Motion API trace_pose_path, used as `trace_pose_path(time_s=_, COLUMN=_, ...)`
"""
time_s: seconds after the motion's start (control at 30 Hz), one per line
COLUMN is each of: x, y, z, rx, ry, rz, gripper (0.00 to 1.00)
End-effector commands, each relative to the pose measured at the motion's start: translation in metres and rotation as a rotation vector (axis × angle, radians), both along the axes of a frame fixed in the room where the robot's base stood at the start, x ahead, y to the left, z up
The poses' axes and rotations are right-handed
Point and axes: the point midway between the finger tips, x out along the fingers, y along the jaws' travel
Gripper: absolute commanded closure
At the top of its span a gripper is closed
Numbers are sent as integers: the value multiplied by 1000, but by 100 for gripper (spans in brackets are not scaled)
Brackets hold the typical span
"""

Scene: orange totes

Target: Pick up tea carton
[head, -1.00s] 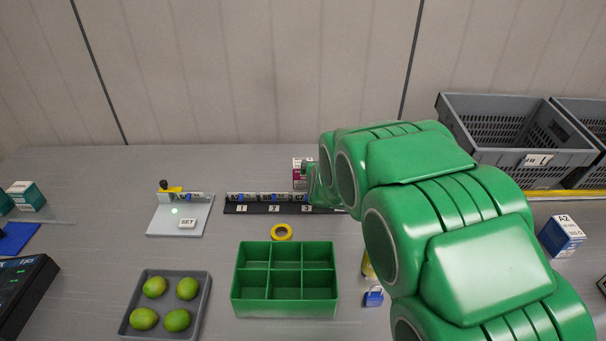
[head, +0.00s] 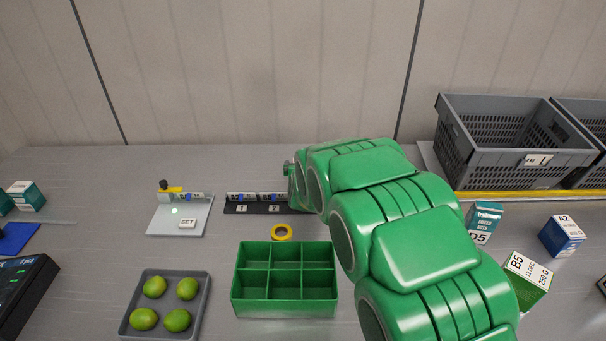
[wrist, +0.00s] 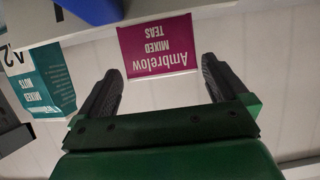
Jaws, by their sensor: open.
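The tea carton (wrist: 157,45) shows in the wrist view as a magenta face lettered "Ambrelow MIXED TEAS", upside down in the picture. It lies ahead of my gripper (wrist: 161,65), roughly centred between the two dark fingers. The fingers are apart with nothing held; a gap to the carton seems to remain, though its depth is hard to judge. In the head view my green arm hides the carton and most of the gripper.
A teal mixed nuts carton (wrist: 42,80) stands left of the fingers in the wrist view, with a blue object (wrist: 92,10) above.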

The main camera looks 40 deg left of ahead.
Motion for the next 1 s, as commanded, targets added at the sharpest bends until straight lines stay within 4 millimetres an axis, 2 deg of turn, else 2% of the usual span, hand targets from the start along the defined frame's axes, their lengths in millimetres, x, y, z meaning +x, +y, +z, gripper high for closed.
trace_pose_path(time_s=0.4, x=21, y=29, z=-12, rx=2, ry=-1, rz=0, gripper=0)
trace_pose_path(time_s=0.8, x=25, y=32, z=-16, rx=0, ry=0, rz=0, gripper=0)
trace_pose_path(time_s=0.87, x=25, y=32, z=-15, rx=0, ry=0, rz=0, gripper=8)
trace_pose_path(time_s=1.0, x=25, y=32, z=-15, rx=0, ry=0, rz=0, gripper=29)
